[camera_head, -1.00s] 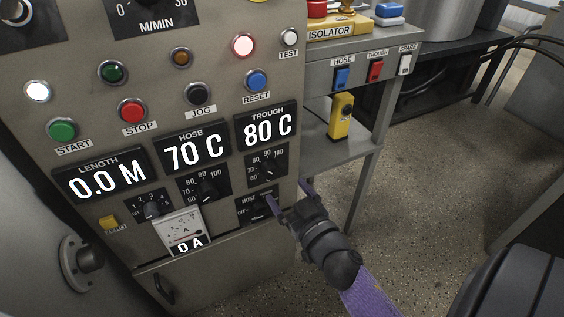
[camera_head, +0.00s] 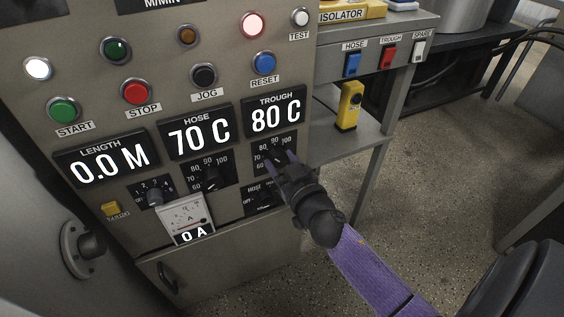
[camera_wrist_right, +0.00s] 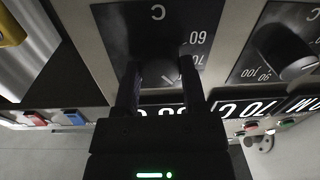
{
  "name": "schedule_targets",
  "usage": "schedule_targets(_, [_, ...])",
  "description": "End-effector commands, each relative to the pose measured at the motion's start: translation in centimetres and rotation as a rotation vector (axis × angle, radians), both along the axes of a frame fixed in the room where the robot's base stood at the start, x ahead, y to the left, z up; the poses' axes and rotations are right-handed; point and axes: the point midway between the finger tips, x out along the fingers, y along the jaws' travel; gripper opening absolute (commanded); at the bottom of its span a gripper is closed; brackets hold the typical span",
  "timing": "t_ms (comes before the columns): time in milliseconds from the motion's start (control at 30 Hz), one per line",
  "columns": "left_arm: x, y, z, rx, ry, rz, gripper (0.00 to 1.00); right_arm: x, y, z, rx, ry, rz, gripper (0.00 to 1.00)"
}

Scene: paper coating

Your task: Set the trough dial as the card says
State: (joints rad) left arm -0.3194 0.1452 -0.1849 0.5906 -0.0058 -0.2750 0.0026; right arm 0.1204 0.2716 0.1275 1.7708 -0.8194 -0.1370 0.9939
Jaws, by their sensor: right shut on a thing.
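The trough dial (camera_wrist_right: 160,72) is a dark knob on a black scale plate below the trough display (camera_head: 275,117), which reads 80 C. My right gripper (camera_head: 280,158) is at this dial, with one finger on each side of the knob, shut on it. In the right wrist view the gripper (camera_wrist_right: 162,90) comes from below and the knob lies between its fingers. The gripper hides part of the scale, so the pointer is hard to read. I see no setting card. My left gripper is not in view.
The hose dial (camera_head: 209,178) sits just left, under a hose display (camera_head: 200,133) reading 70 C. The hose switch plate (camera_head: 257,201) and an ammeter (camera_head: 187,217) are lower. A grey shelf with a yellow device (camera_head: 349,106) stands to the right; open floor lies below it.

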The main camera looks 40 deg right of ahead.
Motion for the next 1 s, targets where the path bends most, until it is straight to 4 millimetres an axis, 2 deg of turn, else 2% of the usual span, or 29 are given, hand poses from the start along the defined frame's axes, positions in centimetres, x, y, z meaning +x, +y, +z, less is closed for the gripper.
schedule_targets(33, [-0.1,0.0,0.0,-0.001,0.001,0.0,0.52,0.0,0.0,0.0,0.0,0.0,0.001,0.04])
schedule_targets(67, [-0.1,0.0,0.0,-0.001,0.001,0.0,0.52,0.0,0.0,0.0,0.0,0.0,0.001,0.0])
schedule_targets(367, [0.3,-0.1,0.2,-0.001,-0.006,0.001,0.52,0.0,0.0,0.0,-0.04,0.01,0.001,0.0])
schedule_targets(633, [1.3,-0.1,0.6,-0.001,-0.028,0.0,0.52,0.0,0.1,0.2,-0.211,0.051,0.0,0.0])
schedule_targets(1000, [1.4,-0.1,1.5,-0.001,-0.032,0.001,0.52,0.0,0.1,0.1,-0.488,0.117,0.001,0.0])
